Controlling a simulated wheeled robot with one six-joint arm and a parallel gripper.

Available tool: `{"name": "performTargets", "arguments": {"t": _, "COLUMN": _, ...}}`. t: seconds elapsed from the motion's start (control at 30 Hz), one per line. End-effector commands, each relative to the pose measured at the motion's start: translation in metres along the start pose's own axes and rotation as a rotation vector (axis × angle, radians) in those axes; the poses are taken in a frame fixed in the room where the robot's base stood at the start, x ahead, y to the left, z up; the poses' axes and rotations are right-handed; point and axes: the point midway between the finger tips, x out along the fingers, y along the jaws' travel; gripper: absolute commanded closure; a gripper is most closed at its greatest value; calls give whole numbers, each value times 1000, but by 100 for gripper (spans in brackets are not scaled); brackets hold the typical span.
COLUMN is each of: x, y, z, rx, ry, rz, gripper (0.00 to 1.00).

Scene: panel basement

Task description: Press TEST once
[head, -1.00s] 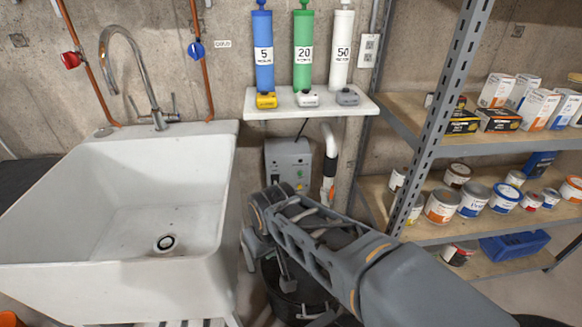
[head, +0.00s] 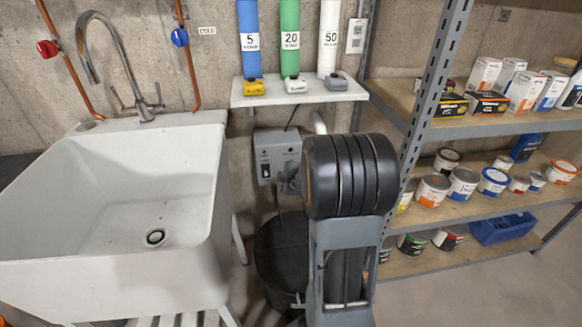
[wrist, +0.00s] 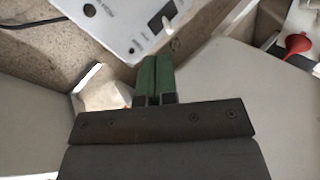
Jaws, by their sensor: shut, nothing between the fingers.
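A grey control box (head: 268,143) is mounted on the wall below the white shelf in the head view. It has small labels and a dark switch on its left part; its right part is partly hidden by my arm. In the wrist view a pale panel (wrist: 112,18) with small print and a dark switch (wrist: 162,16) shows at the top. The lettering is too small to read, so I cannot tell which control is TEST. My gripper (wrist: 156,60) has green fingers, shut together and empty. Their tips point towards the panel's lower edge and appear just short of it.
A white sink (head: 105,225) stands on the left and a metal shelving unit (head: 428,95) with cans on the right. A black bin (head: 281,250) stands below the box. Blue, green and white tubes stand above the white shelf (head: 300,96).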

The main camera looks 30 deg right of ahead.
Motion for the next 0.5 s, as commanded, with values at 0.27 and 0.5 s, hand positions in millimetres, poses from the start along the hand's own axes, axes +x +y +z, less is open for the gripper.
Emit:
{"name": "performTargets", "arguments": {"t": 0.27, "x": 38, "y": -21, "z": 42, "rx": -255, "ry": 260, "rz": 76, "gripper": 100}}
{"name": "performTargets", "arguments": {"t": 0.5, "x": 41, "y": -28, "z": 49, "rx": -308, "ry": 339, "rz": 105, "gripper": 100}}
